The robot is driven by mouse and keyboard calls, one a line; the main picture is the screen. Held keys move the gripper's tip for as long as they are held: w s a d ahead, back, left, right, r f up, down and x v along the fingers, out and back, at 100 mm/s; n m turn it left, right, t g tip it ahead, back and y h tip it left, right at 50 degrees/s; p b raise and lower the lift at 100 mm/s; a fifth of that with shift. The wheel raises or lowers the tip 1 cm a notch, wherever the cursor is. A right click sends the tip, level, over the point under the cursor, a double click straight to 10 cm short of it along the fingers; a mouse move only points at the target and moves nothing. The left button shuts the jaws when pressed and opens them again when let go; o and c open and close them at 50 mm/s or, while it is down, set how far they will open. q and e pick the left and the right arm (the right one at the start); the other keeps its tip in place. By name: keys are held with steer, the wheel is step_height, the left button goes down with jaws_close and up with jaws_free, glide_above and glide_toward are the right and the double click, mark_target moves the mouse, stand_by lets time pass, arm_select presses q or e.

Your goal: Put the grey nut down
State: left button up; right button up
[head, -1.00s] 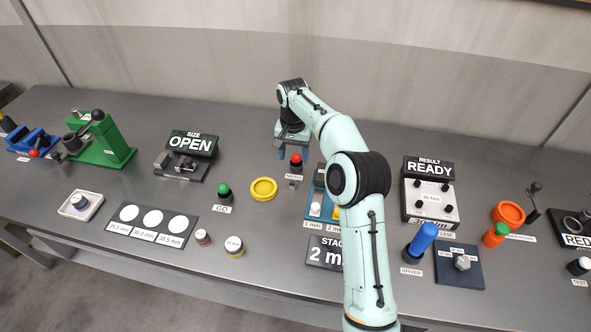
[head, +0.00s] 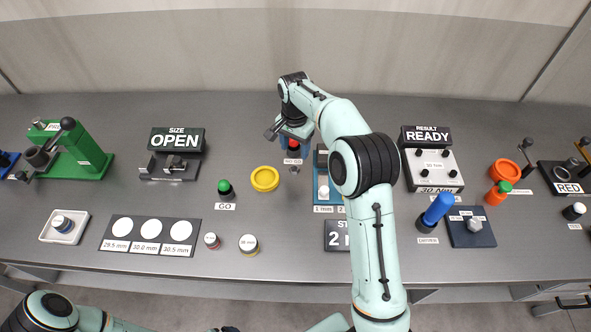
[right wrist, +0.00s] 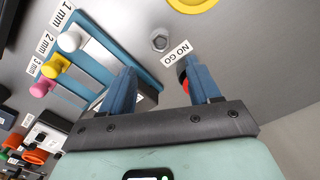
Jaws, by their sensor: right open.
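The grey nut (head: 294,170) lies on the grey bench just in front of the NO GO label and its red button. In the right wrist view the nut (right wrist: 160,40) is a small hexagon with a hole, lying flat and apart from my fingers. My right gripper (head: 290,140) is at the red button, a little behind the nut. In the right wrist view its two blue fingers (right wrist: 161,78) stand apart with nothing held between them. One finger partly covers the red button (right wrist: 183,82). My left gripper is out of view.
A yellow ring (head: 265,179) lies left of the nut. A blue rack (head: 322,170) with white, yellow and pink knobs (right wrist: 69,41) stands close on the right, partly hidden by my right arm. The green GO button (head: 225,188) is farther left.

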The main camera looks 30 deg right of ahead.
mark_target(293, 169)
steer(key=f, duration=0.8)
steer(key=shift+s+a+f+b, duration=0.15)
steer(key=shift+a+f+b, duration=0.15)
steer(key=shift+a+f, duration=0.05)
jaws_close()
